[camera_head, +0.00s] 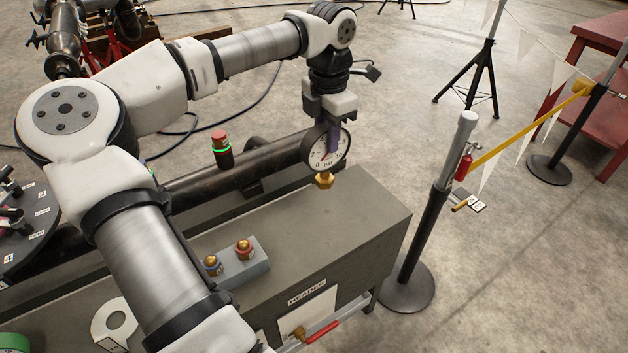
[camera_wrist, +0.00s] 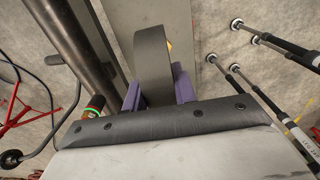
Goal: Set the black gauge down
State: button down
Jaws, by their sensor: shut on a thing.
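The black gauge (camera_head: 324,148) has a round white dial marked "bar", a black rim and a brass fitting below it. My gripper (camera_head: 334,133) is shut on the gauge and points down. The gauge hangs upright over the right end of the grey bench marked "HEADER" (camera_head: 375,217). The brass fitting shows near the bench top; whether it touches is hard to tell. In the wrist view the gauge's dark curved side (camera_wrist: 153,62) stands between the purple fingers of my gripper (camera_wrist: 158,88). Its dial is hidden there.
A grey block with two brass fittings (camera_head: 245,250), one red and one blue, sits on the bench. A dark pipe (camera_head: 280,150) runs behind, with a red-topped, green-ringed cylinder (camera_head: 221,148). A black post (camera_head: 430,220) with tags stands to the right. The bench's right end is largely bare.

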aim_at(325, 157)
notch_tip(325, 157, down, 16)
jog(key=p, duration=0.2)
jog(key=c, duration=1.1)
grip_release()
notch_tip(325, 157, up, 12)
jog(key=shift+r+b, duration=0.2)
jog(key=shift+b, duration=1)
